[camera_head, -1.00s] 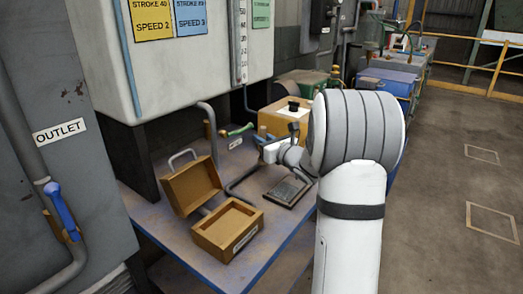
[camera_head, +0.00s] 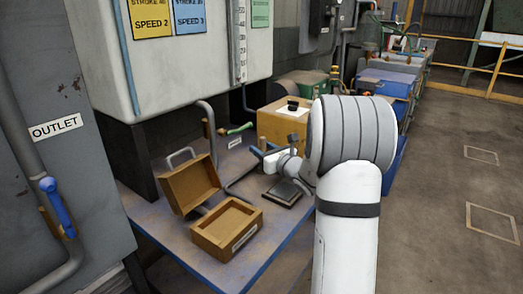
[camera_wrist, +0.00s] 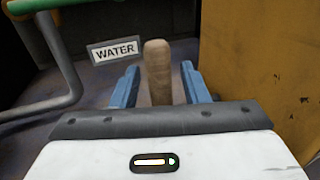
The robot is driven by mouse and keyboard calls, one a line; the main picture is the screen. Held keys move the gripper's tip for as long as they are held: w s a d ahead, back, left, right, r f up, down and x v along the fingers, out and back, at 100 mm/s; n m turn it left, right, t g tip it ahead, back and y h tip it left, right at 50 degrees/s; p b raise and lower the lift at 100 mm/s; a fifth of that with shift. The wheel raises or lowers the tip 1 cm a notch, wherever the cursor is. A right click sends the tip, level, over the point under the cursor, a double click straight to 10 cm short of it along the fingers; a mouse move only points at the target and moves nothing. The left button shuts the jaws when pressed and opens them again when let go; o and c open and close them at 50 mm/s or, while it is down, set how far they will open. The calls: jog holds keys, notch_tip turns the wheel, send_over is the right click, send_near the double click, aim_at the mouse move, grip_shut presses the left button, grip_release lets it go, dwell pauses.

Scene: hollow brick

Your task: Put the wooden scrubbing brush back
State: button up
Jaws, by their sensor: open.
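A brown wooden piece with a rounded end (camera_wrist: 158,72), seemingly the handle of the wooden scrubbing brush, stands between my gripper's blue fingers in the wrist view. My gripper (camera_wrist: 160,68) is open, with a finger on each side and a visible gap to each. The rest of the brush is hidden. In the head view my gripper (camera_head: 258,153) is low over the back of the bench, beside the yellow box. I cannot make out the brush clearly there.
An open wooden box (camera_head: 213,252) with its lid raised stands at the bench front. A dark tray-like pad (camera_head: 280,200) lies below my arm. The yellow box (camera_wrist: 262,75) is close on the right. A grey pipe (camera_wrist: 40,108) and a WATER label (camera_wrist: 114,49) are at left.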

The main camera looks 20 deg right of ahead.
jog(key=shift+r, duration=0.2)
jog(key=p+v, duration=0.1)
jog(key=v, duration=1.1)
